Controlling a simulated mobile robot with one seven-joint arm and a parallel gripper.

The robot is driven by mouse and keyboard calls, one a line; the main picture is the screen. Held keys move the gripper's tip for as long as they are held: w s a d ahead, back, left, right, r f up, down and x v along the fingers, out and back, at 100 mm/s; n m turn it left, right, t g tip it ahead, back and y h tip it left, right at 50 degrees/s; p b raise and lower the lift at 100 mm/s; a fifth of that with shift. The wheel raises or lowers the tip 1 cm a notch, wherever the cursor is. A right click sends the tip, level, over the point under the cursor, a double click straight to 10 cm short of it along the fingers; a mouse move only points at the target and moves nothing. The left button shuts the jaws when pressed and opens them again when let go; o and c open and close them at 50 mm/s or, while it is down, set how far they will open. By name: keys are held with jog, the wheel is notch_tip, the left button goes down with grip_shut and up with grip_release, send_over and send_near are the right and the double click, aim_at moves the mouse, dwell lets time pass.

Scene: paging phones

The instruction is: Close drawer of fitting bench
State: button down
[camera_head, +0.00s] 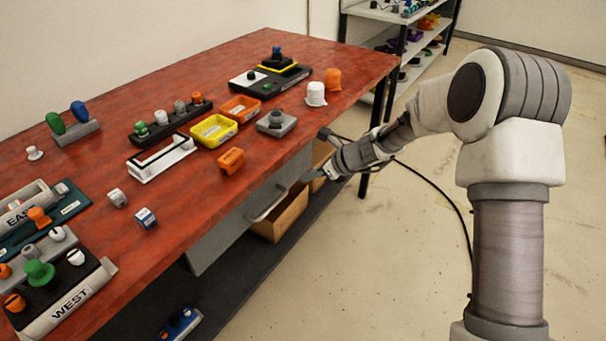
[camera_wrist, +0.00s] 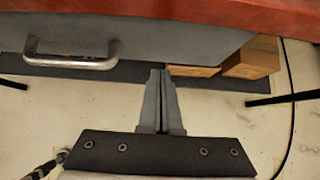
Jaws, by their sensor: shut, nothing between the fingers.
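The fitting bench (camera_head: 255,75) has a red top that runs along the left of the head view; its edge also shows at the top of the wrist view (camera_wrist: 180,10). Its grey drawer (camera_head: 225,240) is under the front edge, with a metal bar handle (camera_head: 268,206). In the wrist view the drawer front (camera_wrist: 150,45) and the handle (camera_wrist: 72,62) are at upper left. How far the drawer stands out is hard to tell. My gripper (camera_head: 312,176) is shut and empty, in front of the bench edge. In the wrist view its fingertips (camera_wrist: 160,75) lie right of the handle, apart from it.
Cardboard boxes (camera_head: 280,215) stand on the dark lower shelf (camera_head: 235,260) under the bench. Trays, knobs and panels cover the bench top. A shelf rack (camera_head: 400,20) stands behind.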

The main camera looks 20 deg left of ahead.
jog(key=p+v, duration=0.2)
jog(key=v, duration=0.8)
jog(key=shift+s+d+p, duration=0.15)
jog(key=shift+d+p, duration=0.15)
jog(key=shift+d, duration=0.1)
jog(key=s+d+r+n+h, duration=0.3)
jog(key=s+d+r+n, duration=0.5)
jog(key=s+r+n, duration=0.4)
jog(key=s+d+r+n+t+h, duration=0.1)
jog(key=s+d+r+n+h, duration=0.2)
jog(key=s+d+n, duration=0.35)
jog(key=s+d+r+n+t+h, duration=0.2)
jog(key=s+d+r+n, duration=0.1)
jog(key=s+d, duration=0.55)
notch_tip(320, 180, up, 14)
jog(key=s+a+p, duration=0.1)
jog(key=s+p, duration=0.1)
jog(key=p, duration=1.2)
jog(key=shift+f, duration=0.2)
